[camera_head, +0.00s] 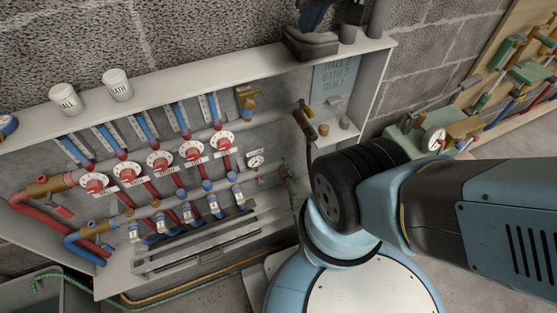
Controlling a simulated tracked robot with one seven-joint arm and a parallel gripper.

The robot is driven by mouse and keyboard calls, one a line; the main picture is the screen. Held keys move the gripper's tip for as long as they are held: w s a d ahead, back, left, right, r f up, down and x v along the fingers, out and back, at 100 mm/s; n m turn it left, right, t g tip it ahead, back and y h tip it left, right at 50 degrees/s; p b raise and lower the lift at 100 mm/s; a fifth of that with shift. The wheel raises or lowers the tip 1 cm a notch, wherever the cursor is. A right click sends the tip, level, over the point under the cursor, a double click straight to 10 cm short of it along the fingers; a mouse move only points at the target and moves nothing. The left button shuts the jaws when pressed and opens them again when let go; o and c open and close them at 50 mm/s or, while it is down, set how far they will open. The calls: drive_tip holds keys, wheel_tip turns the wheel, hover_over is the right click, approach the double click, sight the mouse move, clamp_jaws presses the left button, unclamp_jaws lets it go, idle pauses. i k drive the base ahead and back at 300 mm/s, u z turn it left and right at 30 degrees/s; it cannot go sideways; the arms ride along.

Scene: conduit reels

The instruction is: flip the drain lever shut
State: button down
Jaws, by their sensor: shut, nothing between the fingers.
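The manifold cabinet (215,82) hangs on the block wall with its open front toward me. At the right end of its lower pipe is a small valve fitting (288,172) with a green hose (295,204) leading down from it; it may be the drain valve. Its lever is too small to tell its position. A brass fitting (303,115) with a dark hanging part sits at the right end of the upper pipe. My arm reaches across from the right, beside the cabinet's lower right corner. My gripper cannot be made out.
Two white cups (117,85) and a dark object (310,43) stand on the cabinet top. A grey bin (55,292) stands lower left.

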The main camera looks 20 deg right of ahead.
sight(290, 174)
drive_tip(key=z, duration=0.2)
drive_tip(key=k, duration=0.9)
drive_tip(key=u, duration=0.25)
